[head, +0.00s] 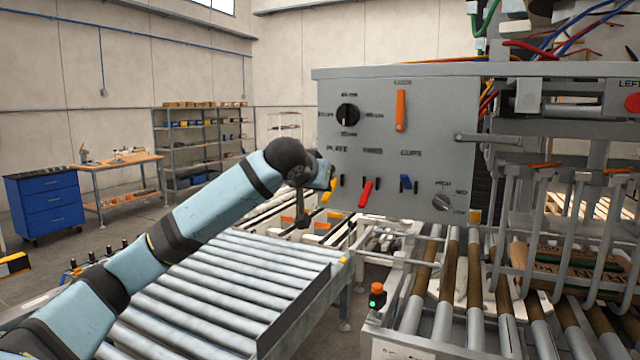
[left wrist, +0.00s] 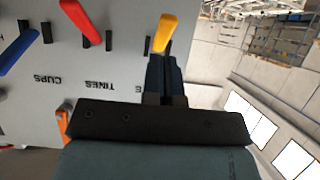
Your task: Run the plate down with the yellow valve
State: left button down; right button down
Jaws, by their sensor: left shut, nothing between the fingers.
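The yellow valve (head: 333,186), under the PLATE label, is mostly hidden by my left gripper in the head view. In the left wrist view the yellow valve (left wrist: 165,32) shows clearly, just beyond my fingers, with the picture turned over. My left gripper (head: 325,178) is at the panel's left side, and its shut, empty fingers (left wrist: 163,72) are close to the yellow lever's narrow end. I cannot tell whether they touch. The plate itself I cannot make out. My right gripper is not in view.
A red lever (head: 365,194) and a blue lever (head: 405,182) sit right of the yellow one. An orange lever (head: 400,110) and a black knob (head: 347,114) are above. A roller conveyor (head: 235,285) lies below my arm; hooked tines (head: 565,220) stand at right over boxes.

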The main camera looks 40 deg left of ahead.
pick_arm(q)
jog(key=shift+r, duration=0.2)
jog(key=b+v, duration=0.1)
jog(key=v, duration=1.3)
jog(key=shift+b, duration=0.3)
jog(key=shift+d, duration=0.1)
jog(key=shift+d+f, duration=0.1)
